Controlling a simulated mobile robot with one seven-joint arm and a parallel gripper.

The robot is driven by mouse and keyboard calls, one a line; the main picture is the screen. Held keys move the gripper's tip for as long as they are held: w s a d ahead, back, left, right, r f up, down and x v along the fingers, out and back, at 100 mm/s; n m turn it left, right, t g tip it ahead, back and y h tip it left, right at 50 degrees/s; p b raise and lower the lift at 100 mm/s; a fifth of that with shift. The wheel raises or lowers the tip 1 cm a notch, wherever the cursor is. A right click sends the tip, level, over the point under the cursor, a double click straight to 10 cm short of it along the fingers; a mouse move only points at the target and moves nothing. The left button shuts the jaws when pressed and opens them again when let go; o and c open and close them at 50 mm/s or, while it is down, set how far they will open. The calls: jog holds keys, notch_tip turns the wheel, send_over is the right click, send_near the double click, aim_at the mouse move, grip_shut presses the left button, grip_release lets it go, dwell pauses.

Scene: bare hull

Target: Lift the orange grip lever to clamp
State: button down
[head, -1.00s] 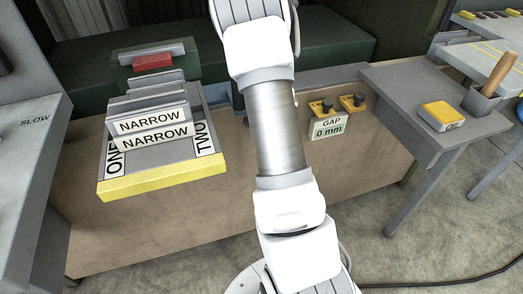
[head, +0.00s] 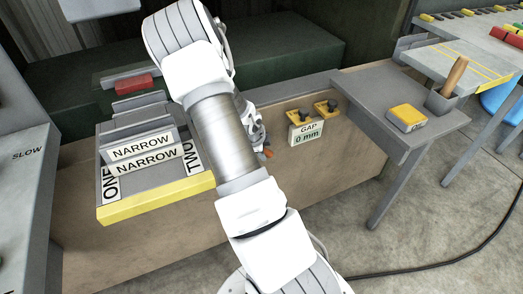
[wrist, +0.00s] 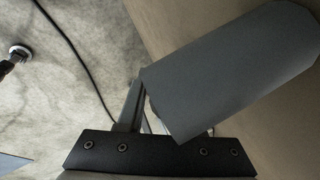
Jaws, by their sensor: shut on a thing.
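A small orange piece (head: 267,153), likely the end of the grip lever, shows just right of my arm in the head view, in front of the bench's wooden face. The rest of the lever is hidden behind my arm. My gripper (head: 257,134) is partly covered by my arm there, right at the orange piece. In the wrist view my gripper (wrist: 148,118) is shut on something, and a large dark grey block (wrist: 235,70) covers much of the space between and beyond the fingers. No orange shows in that view, so the hold itself is hidden.
A GAP display (head: 306,134) reading 0 mm hangs on the bench front, below two yellow-and-black knobs (head: 313,113). NARROW plates (head: 145,155) stand on a yellow-edged tray (head: 155,204) at left. A side table (head: 440,125) holds a yellow box (head: 407,117). A cable (head: 460,260) lies on the floor.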

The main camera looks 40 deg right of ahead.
jog(key=c, duration=0.6)
grip_release()
notch_tip(320, 180, up, 5)
jog(key=p, duration=0.2)
jog(key=shift+p, duration=0.3)
jog(key=s+d+r, duration=0.1)
jog(key=s+r, duration=0.1)
jog(key=s, duration=0.1)
jog(key=s+d+r, duration=0.2)
jog(key=s, duration=0.2)
jog(key=s+d+r, duration=0.1)
jog(key=s+r, duration=0.1)
jog(key=s, duration=0.1)
jog(key=shift+s+d+b, duration=0.3)
jog(key=shift+s+d, duration=0.05)
jog(key=shift+s, duration=0.05)
